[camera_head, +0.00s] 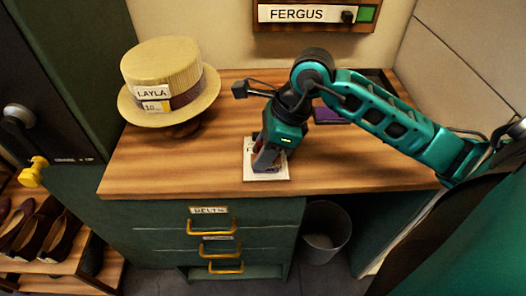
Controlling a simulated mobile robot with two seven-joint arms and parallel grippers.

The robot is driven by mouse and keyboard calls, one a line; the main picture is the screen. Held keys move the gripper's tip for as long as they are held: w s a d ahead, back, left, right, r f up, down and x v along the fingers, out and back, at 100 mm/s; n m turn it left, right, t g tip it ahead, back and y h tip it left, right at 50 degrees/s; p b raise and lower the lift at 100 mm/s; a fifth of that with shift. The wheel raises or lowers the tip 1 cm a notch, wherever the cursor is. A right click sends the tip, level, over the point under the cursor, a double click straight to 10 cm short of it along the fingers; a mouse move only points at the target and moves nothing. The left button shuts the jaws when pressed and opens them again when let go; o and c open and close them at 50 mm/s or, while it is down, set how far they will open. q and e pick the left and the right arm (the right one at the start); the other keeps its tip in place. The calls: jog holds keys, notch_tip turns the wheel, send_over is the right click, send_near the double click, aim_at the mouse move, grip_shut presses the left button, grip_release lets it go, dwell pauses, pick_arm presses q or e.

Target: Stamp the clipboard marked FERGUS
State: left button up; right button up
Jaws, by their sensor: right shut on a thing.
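A pale sheet or clipboard (281,172) lies at the front middle of the wooden table. Most of its writing is hidden by my right gripper, so I cannot read a name on it. My right gripper (265,163) points down over it and is shut on a small, partly reddish thing, likely the stamp, mostly hidden by the fingers. I cannot tell whether it touches the sheet. A purple ink pad (328,115) lies behind my right arm. A sign reading FERGUS (296,14) is on the wooden wall unit. My left gripper is not in view.
A straw hat (168,75) with a LAYLA tag stands on the table's left. The table (150,165) is bare at the front left and front right. Green drawers with yellow handles (212,229) are below, beside a grey bin (325,233). Shoes (50,235) stand on a low rack.

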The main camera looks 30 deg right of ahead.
jog(key=shift+r+p, duration=1.35)
jog(key=shift+r, duration=1.2)
